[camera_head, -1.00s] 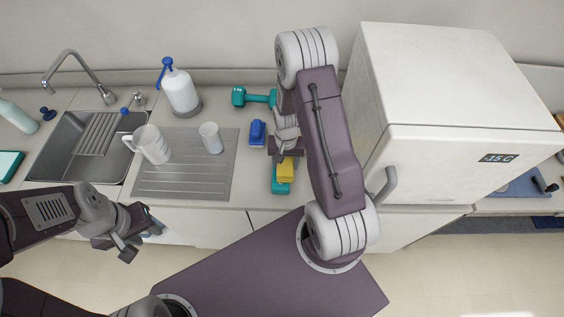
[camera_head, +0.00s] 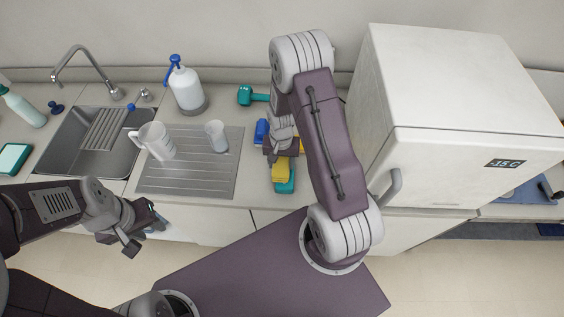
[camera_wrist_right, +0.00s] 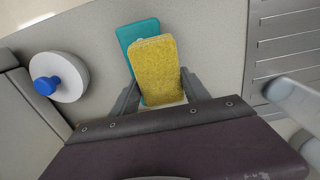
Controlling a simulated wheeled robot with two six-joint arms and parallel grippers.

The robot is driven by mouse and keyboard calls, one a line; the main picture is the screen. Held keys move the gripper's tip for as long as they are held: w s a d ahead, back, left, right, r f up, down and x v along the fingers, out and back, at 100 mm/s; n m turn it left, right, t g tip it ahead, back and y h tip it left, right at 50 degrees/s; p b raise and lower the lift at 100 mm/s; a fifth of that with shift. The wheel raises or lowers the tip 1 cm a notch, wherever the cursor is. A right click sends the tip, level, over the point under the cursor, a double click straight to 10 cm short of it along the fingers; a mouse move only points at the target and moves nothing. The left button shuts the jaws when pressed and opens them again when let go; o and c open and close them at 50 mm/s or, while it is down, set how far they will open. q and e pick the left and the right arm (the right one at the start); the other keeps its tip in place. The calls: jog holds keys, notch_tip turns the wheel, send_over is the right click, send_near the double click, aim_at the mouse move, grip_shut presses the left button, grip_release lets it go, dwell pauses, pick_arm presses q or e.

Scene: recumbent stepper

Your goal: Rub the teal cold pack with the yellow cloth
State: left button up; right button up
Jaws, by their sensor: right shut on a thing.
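The yellow cloth (camera_head: 281,173) is a thick pad held by my right gripper (camera_head: 281,156). In the right wrist view the cloth (camera_wrist_right: 156,68) stands between both fingers of the right gripper (camera_wrist_right: 158,97). The teal cold pack (camera_head: 286,187) lies on the counter near its front edge. The cloth overlaps and hides much of it; the wrist view shows the pack's far end and left side (camera_wrist_right: 130,35). I cannot tell whether they touch. My left gripper (camera_head: 142,235) is open and empty, in front of the counter at the left.
A blue item (camera_head: 261,131) and a teal dumbbell (camera_head: 253,95) are behind the right gripper. A drainboard (camera_head: 190,183) with a jug (camera_head: 157,142) and cup (camera_head: 216,136) lies left; a white freezer (camera_head: 455,90) stands right. A white round object with blue knob (camera_wrist_right: 47,85) shows in the wrist view.

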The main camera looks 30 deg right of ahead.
jog(key=shift+s+d, duration=0.35)
jog(key=shift+d, duration=0.25)
jog(key=shift+s+d, duration=0.3)
jog(key=shift+d, duration=0.3)
jog(key=shift+s+d, duration=0.1)
jog(key=shift+d, duration=0.05)
jog(key=shift+w+a, duration=0.4)
jog(key=shift+a, duration=0.3)
jog(key=shift+w+a, duration=0.4)
jog(key=shift+a, duration=0.3)
jog(key=shift+s+d, duration=0.1)
jog(key=shift+s+d, duration=0.35)
jog(key=shift+d, duration=0.3)
jog(key=shift+s+d, duration=0.35)
jog(key=shift+d, duration=0.25)
